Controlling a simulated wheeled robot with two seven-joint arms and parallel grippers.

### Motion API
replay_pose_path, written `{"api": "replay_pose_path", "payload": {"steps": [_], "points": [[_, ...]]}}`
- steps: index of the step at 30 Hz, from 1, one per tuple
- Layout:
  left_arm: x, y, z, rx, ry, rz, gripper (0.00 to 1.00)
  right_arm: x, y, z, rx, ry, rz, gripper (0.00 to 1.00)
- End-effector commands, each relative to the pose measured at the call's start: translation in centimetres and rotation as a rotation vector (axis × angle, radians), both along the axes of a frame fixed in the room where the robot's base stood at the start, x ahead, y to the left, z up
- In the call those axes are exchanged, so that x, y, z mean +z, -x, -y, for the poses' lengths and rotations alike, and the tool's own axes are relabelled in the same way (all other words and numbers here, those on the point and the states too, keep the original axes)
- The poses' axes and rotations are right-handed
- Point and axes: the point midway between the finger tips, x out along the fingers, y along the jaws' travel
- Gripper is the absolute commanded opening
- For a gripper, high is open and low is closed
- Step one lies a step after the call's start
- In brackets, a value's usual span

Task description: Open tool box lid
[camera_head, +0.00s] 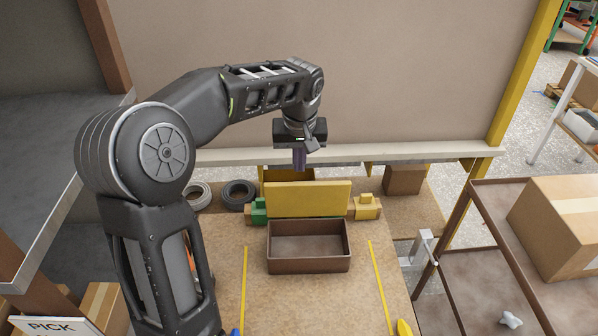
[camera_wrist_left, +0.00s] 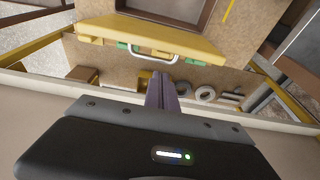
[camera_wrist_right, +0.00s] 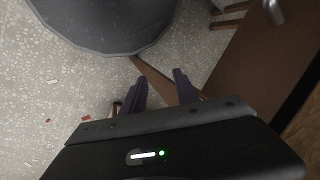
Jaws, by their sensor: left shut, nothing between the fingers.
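The tool box has a brown open body (camera_head: 308,266) on the workbench. Its yellow lid (camera_head: 308,199) stands raised along the back edge, leaving the empty interior visible. My left gripper (camera_head: 299,165) is shut and empty, pointing down just behind and above the lid's top edge. The left wrist view shows the lid (camera_wrist_left: 150,33) with a pale handle (camera_wrist_left: 148,52) near the shut fingers (camera_wrist_left: 160,78); whether they touch it I cannot tell. My right gripper (camera_wrist_right: 160,80) is open and empty over the floor, away from the tool box.
Dark and grey rings (camera_head: 238,193) lie left, and a brown box (camera_head: 403,180) right. A wall panel (camera_head: 330,70) rises behind. A cart with a carton (camera_head: 565,225) stands right.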

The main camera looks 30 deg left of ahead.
Motion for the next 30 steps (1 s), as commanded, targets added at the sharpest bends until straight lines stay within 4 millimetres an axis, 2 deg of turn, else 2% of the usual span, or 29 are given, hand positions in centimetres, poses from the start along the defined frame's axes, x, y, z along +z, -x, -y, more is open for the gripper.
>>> {"api": "replay_pose_path", "payload": {"steps": [3,8,30], "points": [[1.7,0.3,0.2,0.0,0.0,0.002,0.0,-0.3,0.0,0.0,0.001,-0.001,0.001,0.36],[2.9,0.6,0.4,-0.001,-0.001,0.001,0.0,-0.4,-0.1,0.0,0.001,-0.002,0.002,0.36],[3.0,0.6,0.4,-0.001,0.0,0.0,0.0,-0.4,-0.1,0.0,0.001,-0.002,0.002,0.36]]}}
